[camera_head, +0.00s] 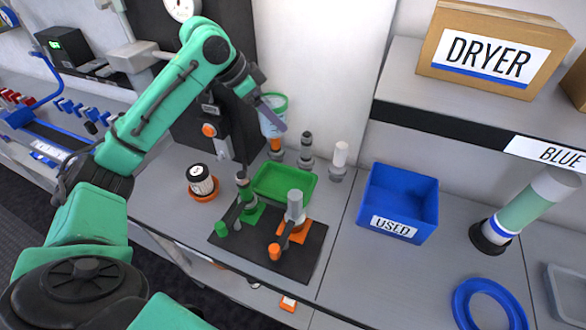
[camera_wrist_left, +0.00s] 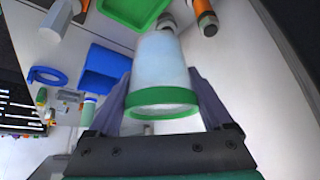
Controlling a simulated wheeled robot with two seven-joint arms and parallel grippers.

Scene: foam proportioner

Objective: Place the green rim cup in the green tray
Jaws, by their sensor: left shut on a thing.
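The green rim cup (camera_head: 271,118) is pale and translucent with a green rim. My left gripper (camera_head: 276,118) is shut on it and holds it in the air, above and behind the green tray. In the left wrist view the cup (camera_wrist_left: 160,75) sits between the two fingers of my left gripper (camera_wrist_left: 162,98), its green rim toward the palm. The green tray (camera_head: 284,183) lies on the bench below and looks empty; part of it also shows in the left wrist view (camera_wrist_left: 135,12). My right gripper is in neither view.
A dark mat (camera_head: 300,262) with green and orange fittings lies in front of the tray. A black-and-white container (camera_head: 200,180) stands left of it, small fittings (camera_head: 306,150) behind it. A blue "USED" bin (camera_head: 398,202) is to the right.

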